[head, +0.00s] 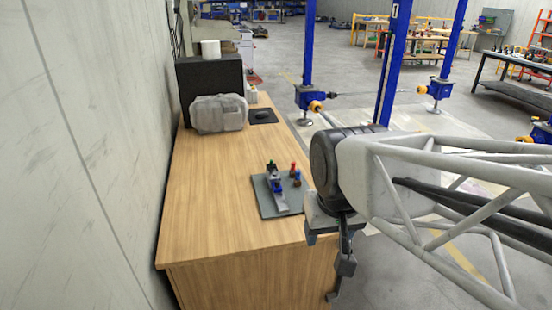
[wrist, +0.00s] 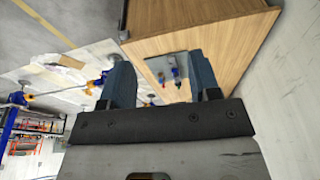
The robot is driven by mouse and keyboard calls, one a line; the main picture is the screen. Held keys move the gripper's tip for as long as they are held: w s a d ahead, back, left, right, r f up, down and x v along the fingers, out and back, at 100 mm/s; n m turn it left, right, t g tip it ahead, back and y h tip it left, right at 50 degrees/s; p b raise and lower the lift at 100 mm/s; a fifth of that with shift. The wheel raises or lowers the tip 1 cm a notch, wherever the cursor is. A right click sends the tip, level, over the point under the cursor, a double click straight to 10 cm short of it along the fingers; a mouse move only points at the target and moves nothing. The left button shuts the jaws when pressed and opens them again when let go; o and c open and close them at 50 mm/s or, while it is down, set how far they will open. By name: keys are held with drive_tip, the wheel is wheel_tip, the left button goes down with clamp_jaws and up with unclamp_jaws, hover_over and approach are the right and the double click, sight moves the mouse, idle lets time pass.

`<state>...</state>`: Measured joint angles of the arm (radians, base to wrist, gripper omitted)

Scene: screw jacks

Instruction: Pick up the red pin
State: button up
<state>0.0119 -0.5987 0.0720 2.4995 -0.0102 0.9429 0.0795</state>
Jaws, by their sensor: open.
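The red pin (head: 293,168) is small and stands upright near the right edge of a grey plate (head: 263,205) on the wooden desk. A blue pin (head: 297,176) is close beside it. A grey holder with blue and green parts (head: 277,186) lies on the plate to their left. My gripper (wrist: 158,60) is open and empty. In the head view it hangs beside the desk's front right corner, apart from the plate. In the wrist view the plate (wrist: 155,66) shows beyond and between the fingers; the pins there are too small to tell apart surely.
A black box (head: 210,80) with a white roll (head: 211,48) on top and a grey wrapped bundle (head: 218,114) stand at the desk's far end. The desk top (head: 205,210) is clear around the plate. Blue posts (head: 393,60) stand beyond on the floor.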

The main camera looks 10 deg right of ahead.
drive_tip(key=w+d+r+m, duration=0.1)
drive_tip(key=w+r+m, duration=0.15)
drive_tip(key=w, duration=0.75)
drive_tip(key=w+d+r+m, duration=0.1)
drive_tip(key=w+m, duration=0.3)
drive_tip(key=w, duration=0.6)
drive_tip(key=m+g, duration=0.3)
drive_tip(key=m, duration=1.6)
hover_over(294, 163)
wheel_tip(294, 163, down, 27)
drive_tip(key=shift+w+f+m, duration=0.2)
drive_tip(key=shift+f+m, duration=0.05)
drive_tip(key=shift+f, duration=1.3)
drive_tip(key=shift+f, duration=0.1)
